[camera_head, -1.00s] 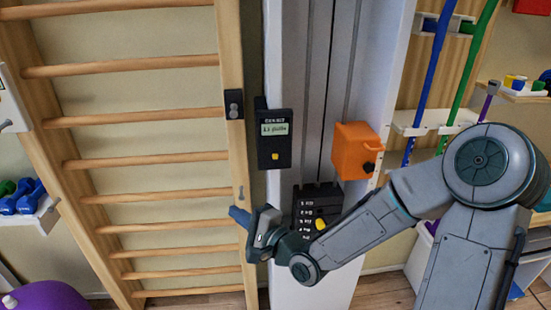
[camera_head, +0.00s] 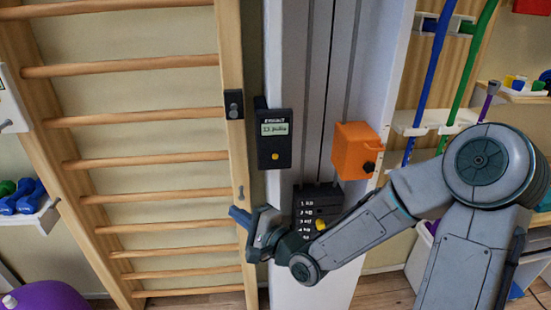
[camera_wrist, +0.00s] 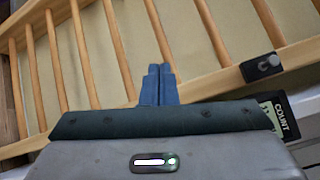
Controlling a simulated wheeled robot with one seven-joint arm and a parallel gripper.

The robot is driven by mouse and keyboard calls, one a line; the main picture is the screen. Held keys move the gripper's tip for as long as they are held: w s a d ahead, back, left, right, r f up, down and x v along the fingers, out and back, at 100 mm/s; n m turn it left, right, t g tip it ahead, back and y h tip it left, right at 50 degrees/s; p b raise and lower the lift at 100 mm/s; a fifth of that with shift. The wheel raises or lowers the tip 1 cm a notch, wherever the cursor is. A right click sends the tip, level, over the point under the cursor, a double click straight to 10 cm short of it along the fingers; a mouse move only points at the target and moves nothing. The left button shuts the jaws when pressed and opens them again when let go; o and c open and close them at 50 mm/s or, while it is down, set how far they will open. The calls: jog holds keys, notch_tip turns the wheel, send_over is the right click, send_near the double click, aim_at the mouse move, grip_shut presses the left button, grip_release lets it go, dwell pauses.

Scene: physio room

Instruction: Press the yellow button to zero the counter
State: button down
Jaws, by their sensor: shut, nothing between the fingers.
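The counter (camera_head: 274,147) is a black box with a small lit display, fixed upright on the edge of the white column. Its yellow button (camera_head: 275,156) sits below the display. In the wrist view only part of the counter (camera_wrist: 283,118) shows at the right edge, with the word COUNT; its button is hidden there. My gripper (camera_head: 239,216) is below and left of the counter, apart from it, its blue fingers pointing up and left toward the wooden bars. In the wrist view the fingers (camera_wrist: 158,72) are together with nothing between them.
Wooden wall bars (camera_head: 150,160) fill the left side, close to my gripper. An orange box (camera_head: 356,150) is mounted right of the counter. A dark weight stack with a yellow knob (camera_head: 320,224) stands behind my forearm. A black latch (camera_head: 234,104) is on the bars' upright.

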jog(key=shift+f, duration=0.1)
jog(key=s+d+f+n+g+h, duration=0.1)
jog(key=d+f+n+g+h, duration=0.1)
jog(key=d+f+n+h, duration=0.35)
jog(key=d+f+n+g+h, duration=0.2)
jog(key=d+h, duration=0.4)
jog(key=d, duration=0.2)
jog(key=s+d+r+n+g, duration=0.1)
jog(key=s+d+r, duration=0.2)
jog(key=s, duration=0.2)
jog(key=s+d+r+n+g+h, duration=0.1)
jog(key=s+d+r+g, duration=0.1)
jog(key=s, duration=0.4)
jog(key=s+d+r+n+g+h, duration=0.1)
jog(key=s+d+r+n+g, duration=0.1)
jog(key=s+d+r, duration=0.2)
jog(key=shift+s+d, duration=0.5)
jog(key=shift+s, duration=0.5)
jog(key=shift+f, duration=0.1)
